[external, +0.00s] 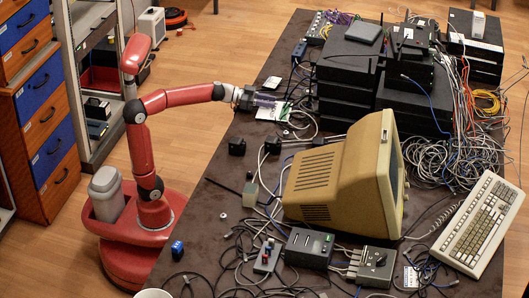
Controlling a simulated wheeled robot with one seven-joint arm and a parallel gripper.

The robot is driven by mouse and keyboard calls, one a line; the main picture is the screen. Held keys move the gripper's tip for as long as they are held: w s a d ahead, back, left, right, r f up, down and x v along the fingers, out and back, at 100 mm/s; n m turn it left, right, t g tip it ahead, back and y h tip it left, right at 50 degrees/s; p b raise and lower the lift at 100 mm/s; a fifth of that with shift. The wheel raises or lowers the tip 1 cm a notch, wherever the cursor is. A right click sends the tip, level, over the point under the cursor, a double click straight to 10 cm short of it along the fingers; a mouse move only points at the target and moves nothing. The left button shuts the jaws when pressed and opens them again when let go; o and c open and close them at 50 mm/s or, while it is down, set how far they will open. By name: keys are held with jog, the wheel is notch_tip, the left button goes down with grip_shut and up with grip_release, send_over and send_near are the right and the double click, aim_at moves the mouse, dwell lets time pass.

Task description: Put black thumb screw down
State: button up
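My gripper (264,100) is at the end of the red arm, over the left edge area of the dark table (222,190). It is small in the external view, and I cannot tell whether its fingers are open or shut. I cannot make out the black thumb screw; it may be hidden by the gripper or too small to see. A white card (271,113) lies on the table just below the gripper.
Black network boxes (345,100) are stacked right of the gripper. A beige monitor (325,180), a keyboard (480,222) and many tangled cables (440,160) crowd the table. Some bare tabletop shows along the left edge.

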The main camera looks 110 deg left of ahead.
jog(key=shift+o, duration=0.9)
jog(key=p+v, duration=0.3)
jog(key=v, duration=0.8)
jog(key=shift+r, duration=0.1)
jog(key=shift+s+d, duration=0.1)
jog(key=shift+s, duration=0.4)
